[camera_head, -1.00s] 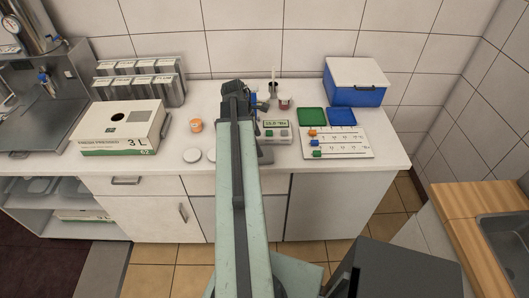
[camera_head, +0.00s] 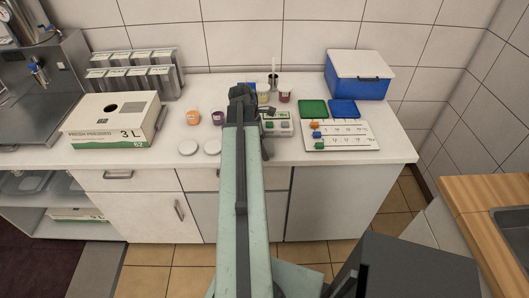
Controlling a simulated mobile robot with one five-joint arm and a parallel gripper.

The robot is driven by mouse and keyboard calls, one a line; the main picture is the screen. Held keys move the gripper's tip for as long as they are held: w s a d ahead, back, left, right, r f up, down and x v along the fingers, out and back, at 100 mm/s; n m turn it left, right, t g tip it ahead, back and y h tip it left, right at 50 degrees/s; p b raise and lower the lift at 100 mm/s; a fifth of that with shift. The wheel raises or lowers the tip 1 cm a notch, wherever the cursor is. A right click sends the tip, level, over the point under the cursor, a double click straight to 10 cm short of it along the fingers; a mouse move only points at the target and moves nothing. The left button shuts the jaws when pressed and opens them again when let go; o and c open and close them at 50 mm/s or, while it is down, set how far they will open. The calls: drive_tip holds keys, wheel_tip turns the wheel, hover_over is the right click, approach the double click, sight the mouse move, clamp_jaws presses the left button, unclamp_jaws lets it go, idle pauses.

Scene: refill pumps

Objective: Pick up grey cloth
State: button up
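I cannot make out a grey cloth in the head view; part of the counter is hidden behind my arm. My gripper (camera_head: 242,94) is over the white counter (camera_head: 400,145), near its middle, seen from behind along the arm. Its fingers are too small and too covered to tell whether they are open or shut, or whether they hold anything.
Near my gripper stand a purple jar (camera_head: 217,117), an orange jar (camera_head: 193,117), a red jar (camera_head: 285,96) and a small scale (camera_head: 283,126). A slider board (camera_head: 350,133) and blue box (camera_head: 358,78) are right. A carton (camera_head: 110,122) stands left.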

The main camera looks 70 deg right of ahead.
drive_tip(key=shift+r, duration=0.1)
drive_tip(key=c, duration=1.4)
